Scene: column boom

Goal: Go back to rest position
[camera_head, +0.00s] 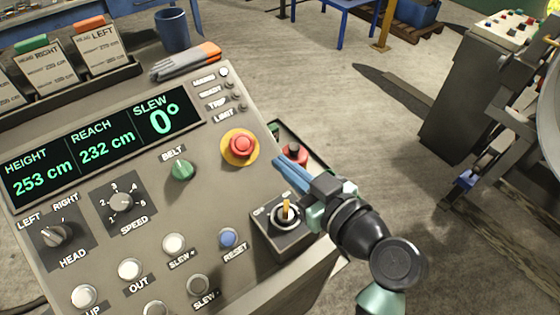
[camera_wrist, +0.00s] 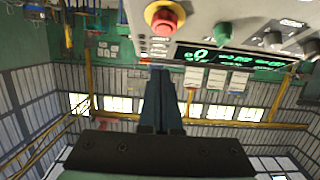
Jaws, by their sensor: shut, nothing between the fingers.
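My gripper (camera_head: 277,163) is shut and empty, its blue fingers held together. In the head view it is above the right edge of the control panel (camera_head: 205,120), with its tips just right of the red emergency stop button (camera_head: 242,145). My arm comes in from the lower right. In the wrist view the shut fingers (camera_wrist: 159,85) point up the picture, and the red button (camera_wrist: 164,17) shows beyond them, apart from the tips. The display reads height 253 cm, reach 232 cm, slew 0°.
A key switch box (camera_head: 285,222) stands right beneath my wrist. A red-capped thing (camera_head: 295,152) lies in a dark tray behind the fingers. The floor to the right is open up to a grey console (camera_head: 460,90).

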